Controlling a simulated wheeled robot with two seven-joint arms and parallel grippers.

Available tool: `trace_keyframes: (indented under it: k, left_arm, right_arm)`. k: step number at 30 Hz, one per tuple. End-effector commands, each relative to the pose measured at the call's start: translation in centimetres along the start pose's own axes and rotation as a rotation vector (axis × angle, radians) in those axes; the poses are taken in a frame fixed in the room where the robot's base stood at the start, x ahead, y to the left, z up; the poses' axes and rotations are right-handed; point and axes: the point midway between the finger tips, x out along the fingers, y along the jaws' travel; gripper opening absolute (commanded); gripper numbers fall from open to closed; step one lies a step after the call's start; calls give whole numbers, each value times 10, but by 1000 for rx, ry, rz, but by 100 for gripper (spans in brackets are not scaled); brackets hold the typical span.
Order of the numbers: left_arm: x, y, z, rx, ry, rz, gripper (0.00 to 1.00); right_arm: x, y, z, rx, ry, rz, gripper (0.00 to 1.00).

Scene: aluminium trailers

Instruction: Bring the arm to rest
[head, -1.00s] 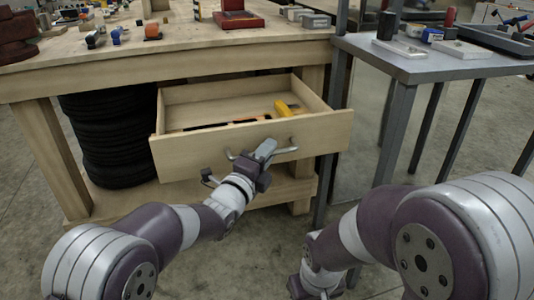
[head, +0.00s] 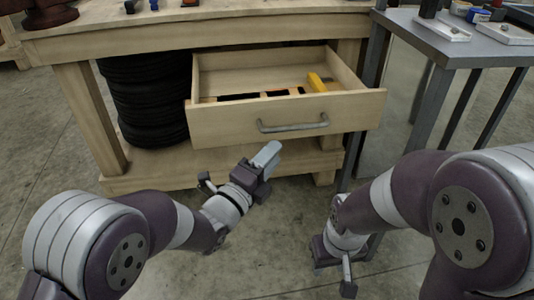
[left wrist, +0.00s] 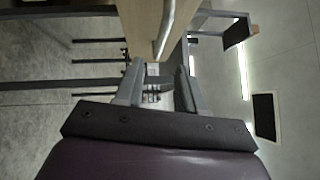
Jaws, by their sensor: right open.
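My left gripper (head: 266,156) is in front of and below the open drawer (head: 232,122) in the head view. It is apart from the drawer's metal handle (head: 292,125). In the left wrist view its two fingers (left wrist: 160,88) stand apart with nothing between them, and the handle (left wrist: 167,28) shows beyond them. My right gripper (head: 348,286) hangs low at the lower middle of the head view, pointing down and holding nothing that I can see. Its fingers are small and hard to make out.
The drawer stands pulled out of the wooden workbench (head: 240,27), with a yellow tool (head: 316,82) inside. Black tyres (head: 150,105) are stacked under the bench. A grey metal table (head: 455,45) stands at right.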

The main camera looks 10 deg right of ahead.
Motion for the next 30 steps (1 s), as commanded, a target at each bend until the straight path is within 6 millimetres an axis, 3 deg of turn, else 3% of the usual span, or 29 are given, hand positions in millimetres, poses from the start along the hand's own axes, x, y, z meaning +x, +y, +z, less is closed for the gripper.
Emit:
trace_keyframes:
  k: [5, 19, 20, 22, 24, 26, 28, 30]
  left_arm:
    - [-14, 0, 0, 0, 0, -1, 39]
    - [-14, 2, 0, -42, 0, 7, 39]
    - [-14, 8, 0, -88, -3, 35, 39]
    - [-22, 43, 2, -279, -46, 196, 39]
    - [-50, 88, 8, -573, -190, 452, 39]
    - [-91, 111, 22, -843, -421, 659, 39]
    - [-148, 122, 36, -1112, -735, 824, 39]
    - [-200, 120, 42, -1309, -1026, 914, 39]
  right_arm:
    - [-4, 0, 0, 0, 0, 0, 43]
    - [-4, 0, 0, 0, 0, 0, 43]
    - [-4, 0, 0, 0, 0, 0, 43]
    - [-4, 0, 0, 0, 0, 0, 43]
    - [-5, 0, 0, 0, 0, 0, 43]
    - [-12, 0, -1, 0, -1, 0, 43]
    - [-20, 0, -2, 0, 0, 0, 43]
    - [-28, 0, -3, 0, 0, 0, 43]
